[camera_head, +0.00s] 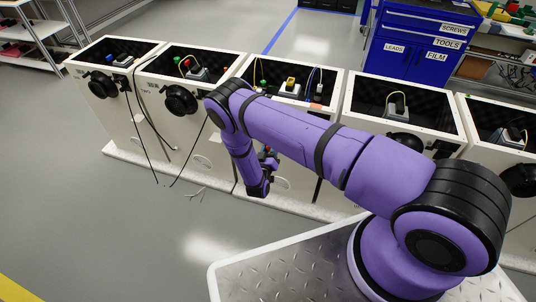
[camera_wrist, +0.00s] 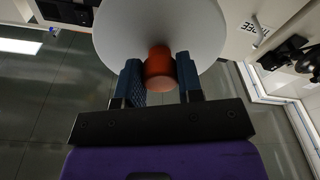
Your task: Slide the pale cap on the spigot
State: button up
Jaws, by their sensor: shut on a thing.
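My gripper (camera_wrist: 159,80) is shut on the orange-red knob (camera_wrist: 158,66) in the wrist view, one blue finger pad on each side of it. The knob stands out from a broad pale disc, which looks like the pale cap (camera_wrist: 158,25). The disc covers the upper middle of the view and hides what lies behind it. A short pale peg (camera_wrist: 261,32) juts from a cabinet face to the right; I cannot tell if it is the spigot. In the head view my gripper (camera_head: 269,157) is low before the cabinet row, and the cap is not clear there.
Several cream cabinets (camera_head: 110,101) stand in a row, with open dark tops and black round fittings (camera_head: 181,99) on their fronts. Black cables (camera_head: 153,150) hang before the left ones. A blue tool chest (camera_head: 413,48) stands behind. Grey floor (camera_head: 110,215) is free at the front left.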

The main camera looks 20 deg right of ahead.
jog(key=shift+f+x, duration=0.2)
jog(key=shift+x, duration=1.8)
jog(key=shift+x, duration=1.45)
dwell(0.5)
jog(key=shift+d+f, duration=0.15)
jog(key=shift+d, duration=0.15)
jog(key=shift+w+d, duration=0.1)
jog(key=shift+w, duration=0.1)
jog(key=shift+c, duration=0.3)
jog(key=o, duration=1.1)
jog(key=shift+w, duration=0.1)
jog(key=v, duration=1.1)
